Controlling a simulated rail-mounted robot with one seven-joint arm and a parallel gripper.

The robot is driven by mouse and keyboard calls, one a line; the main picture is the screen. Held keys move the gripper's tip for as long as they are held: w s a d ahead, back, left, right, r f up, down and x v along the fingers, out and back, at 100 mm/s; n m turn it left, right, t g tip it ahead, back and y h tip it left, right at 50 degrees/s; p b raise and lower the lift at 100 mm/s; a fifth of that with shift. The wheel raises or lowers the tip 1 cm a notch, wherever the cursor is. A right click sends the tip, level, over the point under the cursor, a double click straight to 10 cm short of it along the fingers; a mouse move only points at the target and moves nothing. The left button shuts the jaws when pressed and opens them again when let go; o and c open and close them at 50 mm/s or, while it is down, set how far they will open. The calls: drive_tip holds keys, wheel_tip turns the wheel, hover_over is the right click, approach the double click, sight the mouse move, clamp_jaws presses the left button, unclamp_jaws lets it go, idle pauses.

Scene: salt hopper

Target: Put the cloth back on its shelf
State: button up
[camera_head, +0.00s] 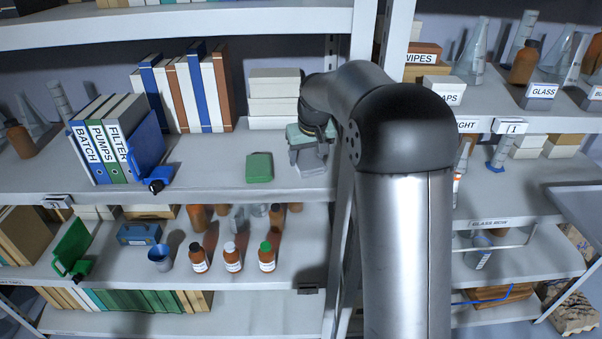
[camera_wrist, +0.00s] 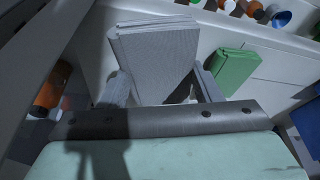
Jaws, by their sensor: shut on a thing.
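A grey folded cloth (camera_wrist: 155,62) is between the two fingers of my gripper (camera_wrist: 158,88) in the wrist view. My gripper (camera_head: 308,148) is shut on it, and the grey cloth (camera_head: 309,168) shows just below it in the head view. It is at the right end of the middle shelf (camera_head: 215,185), near the upright; whether it touches the shelf I cannot tell. A green folded cloth (camera_head: 259,167) lies on that shelf to the left, apart from my gripper. It also shows in the wrist view (camera_wrist: 232,70).
White boxes (camera_head: 273,98) are stacked behind my gripper. Brown bottles (camera_head: 232,257) stand on the shelf below. A metal upright (camera_head: 345,215) is close on the right. Shelf left of the green cloth is clear.

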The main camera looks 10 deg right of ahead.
drive_tip(key=shift+n+y, duration=0.3)
drive_tip(key=shift+n, duration=0.3)
drive_tip(key=w+r, duration=0.2)
drive_tip(key=w, duration=0.1)
drive_tip(key=w+a+r, duration=0.1)
drive_tip(key=w, duration=0.1)
drive_tip(key=shift+w+r, duration=0.1)
drive_tip(key=shift+r, duration=0.1)
wheel_tip(320, 180, down, 9)
drive_tip(key=shift+f+p, duration=0.2)
drive_tip(key=shift+p, duration=0.6)
drive_tip(key=shift+f, duration=0.1)
drive_tip(key=shift+f, duration=0.15)
drive_tip(key=o, duration=0.9)
drive_tip(key=shift+o, duration=0.2)
